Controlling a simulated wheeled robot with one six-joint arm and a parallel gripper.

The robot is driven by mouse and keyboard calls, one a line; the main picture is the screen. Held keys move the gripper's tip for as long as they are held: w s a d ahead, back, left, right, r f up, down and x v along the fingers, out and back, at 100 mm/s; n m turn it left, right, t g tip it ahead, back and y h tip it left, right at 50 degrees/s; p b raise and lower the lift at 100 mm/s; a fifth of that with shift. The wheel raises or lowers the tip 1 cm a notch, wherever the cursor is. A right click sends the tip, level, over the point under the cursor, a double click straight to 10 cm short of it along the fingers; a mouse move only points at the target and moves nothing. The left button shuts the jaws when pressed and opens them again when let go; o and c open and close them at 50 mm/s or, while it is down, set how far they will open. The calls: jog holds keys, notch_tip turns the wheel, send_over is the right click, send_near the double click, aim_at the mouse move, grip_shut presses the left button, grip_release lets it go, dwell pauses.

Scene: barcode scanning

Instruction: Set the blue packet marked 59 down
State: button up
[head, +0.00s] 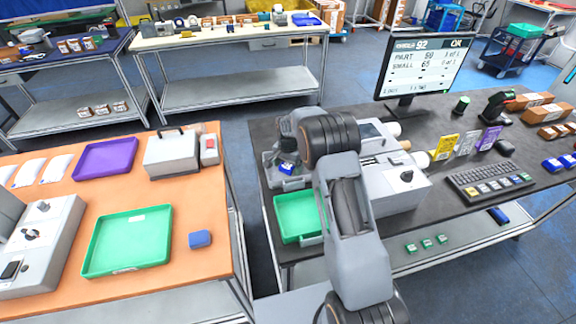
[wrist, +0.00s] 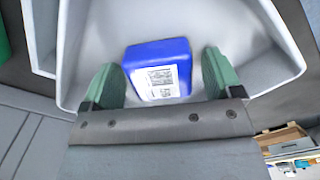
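The blue packet (wrist: 158,70) has a white printed label, too small to read for a number. It lies inside a grey-white tray (wrist: 85,30) in the wrist view. My gripper (wrist: 164,78) has its two green fingers spread on either side of the packet. A gap shows between the packet and the right finger; the left finger is close to the packet's edge. In the head view the blue packet (head: 287,169) shows small in the grey tray (head: 296,184) at the dark bench's left end, and my arm hides much of the gripper.
A green tray (head: 297,217) sits just in front of the grey tray. A grey box device (head: 395,183) stands right of my arm, and a monitor (head: 424,66) behind it. The orange table (head: 190,275) at left holds a green tray (head: 127,240) and a blue item (head: 200,239).

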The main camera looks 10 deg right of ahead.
aim_at(288, 165)
jog(key=s+r+n+t+b, duration=0.1)
jog(key=s+r, duration=0.2)
jog(key=r, duration=0.6)
jog(key=s+r+n, duration=0.1)
jog(key=s+r, duration=0.2)
jog(key=r, duration=0.7)
jog(key=s+r+n+t, duration=0.1)
jog(key=s+n+t, duration=0.2)
jog(key=s, duration=2)
jog(key=shift+s+r+n, duration=0.4)
jog(key=shift+n, duration=1.6)
